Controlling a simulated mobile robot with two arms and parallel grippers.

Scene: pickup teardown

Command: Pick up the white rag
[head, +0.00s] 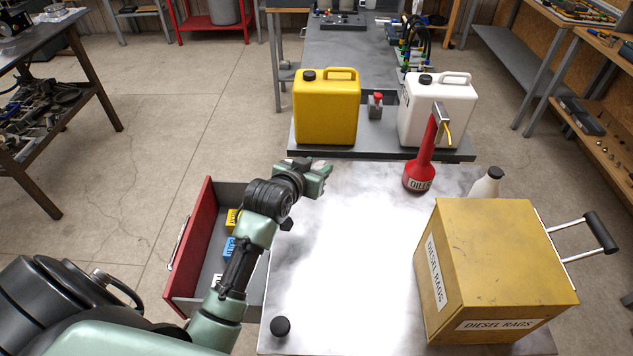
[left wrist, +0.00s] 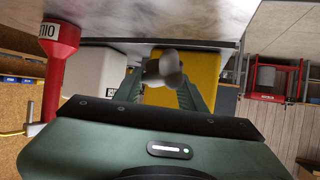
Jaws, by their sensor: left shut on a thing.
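My left gripper (head: 318,173) is above the far left part of the shiny workbench top (head: 345,250). In the left wrist view its fingers (left wrist: 166,80) are closed on a small grey, rounded lump (left wrist: 171,66). I cannot tell whether this lump is the rag. A small white item (head: 217,281) lies in the open red-fronted drawer (head: 188,240), partly hidden by my left arm. A blue item (head: 229,246) and a yellow item (head: 232,220) lie behind it. My right gripper is not in view.
A yellow box labelled DIESEL RAGS (head: 500,255) stands at the right of the bench. A red oil can (head: 418,178) and white bottle (head: 485,186) stand behind it. Yellow (head: 326,110) and white (head: 436,108) canisters stand beyond. The bench middle is clear.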

